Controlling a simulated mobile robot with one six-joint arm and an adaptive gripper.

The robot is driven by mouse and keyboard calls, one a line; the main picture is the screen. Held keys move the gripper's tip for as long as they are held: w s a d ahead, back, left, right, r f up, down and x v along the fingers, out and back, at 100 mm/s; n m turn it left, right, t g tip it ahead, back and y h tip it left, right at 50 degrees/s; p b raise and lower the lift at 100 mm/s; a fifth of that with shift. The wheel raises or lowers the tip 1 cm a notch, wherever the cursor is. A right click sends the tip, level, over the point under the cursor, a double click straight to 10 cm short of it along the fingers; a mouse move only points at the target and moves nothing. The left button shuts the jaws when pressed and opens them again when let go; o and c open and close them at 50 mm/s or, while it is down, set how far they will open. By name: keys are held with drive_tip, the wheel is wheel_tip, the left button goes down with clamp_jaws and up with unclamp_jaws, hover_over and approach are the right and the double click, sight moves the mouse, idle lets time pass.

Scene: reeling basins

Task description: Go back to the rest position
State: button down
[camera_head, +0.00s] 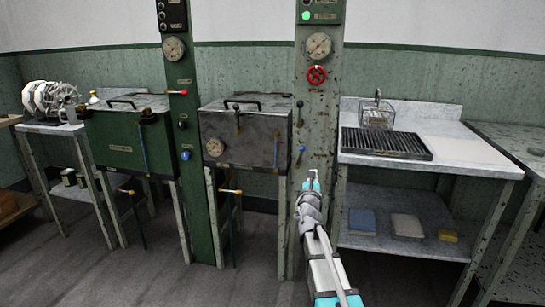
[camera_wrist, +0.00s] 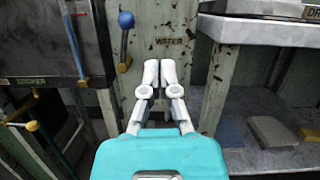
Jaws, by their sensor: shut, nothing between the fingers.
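My gripper (camera_wrist: 160,72) is shut with nothing between its fingers. In the wrist view it points at the lower part of a worn grey-green post marked "WATER" (camera_wrist: 178,24). A blue-knobbed lever (camera_wrist: 126,42) on that post is to the left of the fingers, apart from them. In the head view my arm reaches up from the bottom right of centre, in front of the post (camera_head: 312,110).
A grey basin (camera_head: 262,140) and a green basin (camera_head: 115,145) stand to the left, with levers sticking out. A marble-topped table (camera_head: 470,150) at right holds a drain rack (camera_head: 387,143) and a wire basket (camera_head: 376,115). Its lower shelf holds folded cloths. The floor (camera_head: 170,280) in front is clear.

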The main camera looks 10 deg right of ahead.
drive_tip(key=s+d+f+m+g+h, duration=0.2)
drive_tip(key=s+f+m+g, duration=0.5)
drive_tip(key=m, duration=0.5)
drive_tip(key=s+d+f+m+g+h, duration=0.2)
drive_tip(key=s+f+m+g, duration=0.35)
drive_tip(key=s+m, duration=0.5)
drive_tip(key=s+a+f+m+g+y, duration=0.45)
drive_tip(key=s+a+y, duration=0.2)
drive_tip(key=a, duration=0.25)
drive_tip(key=s+a+f+m+g+y, duration=0.3)
drive_tip(key=s+a+f+m+y, duration=0.25)
drive_tip(key=s+a, duration=0.25)
wheel_tip(320, 180, up, 34)
drive_tip(key=p, duration=3.5)
drive_tip(key=shift+a+p, duration=0.15)
drive_tip(key=shift+p, duration=0.2)
